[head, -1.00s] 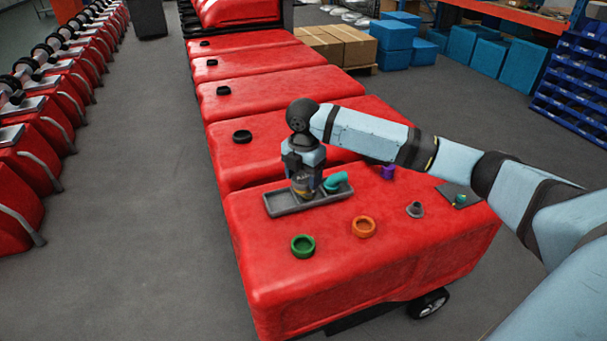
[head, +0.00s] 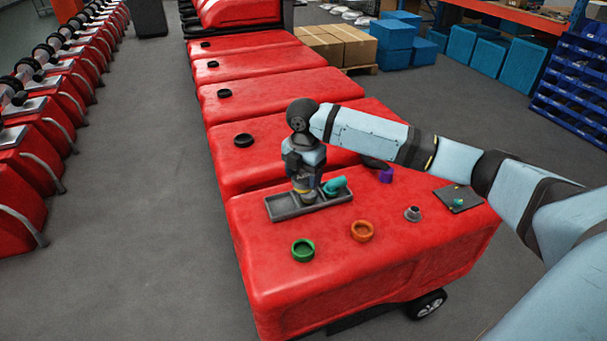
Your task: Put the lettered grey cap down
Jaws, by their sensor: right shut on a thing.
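My right gripper (head: 306,187) points straight down over the grey tray (head: 284,211) on the nearest red tank. It is shut on the lettered grey cap (head: 307,196), which shows only as a small grey and yellowish piece below the fingers. The cap is low, at the tray's middle. I cannot tell whether it touches the tray floor, and its letters cannot be read. A teal elbow-shaped piece (head: 335,186) lies in the tray just right of the gripper. My left gripper is not in view.
On the tank top are a green ring (head: 303,249), an orange ring (head: 362,231), a grey flanged fitting (head: 412,214), a purple piece (head: 386,175) and a dark plate (head: 460,200) with a small teal piece. The tank's front left top is clear.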

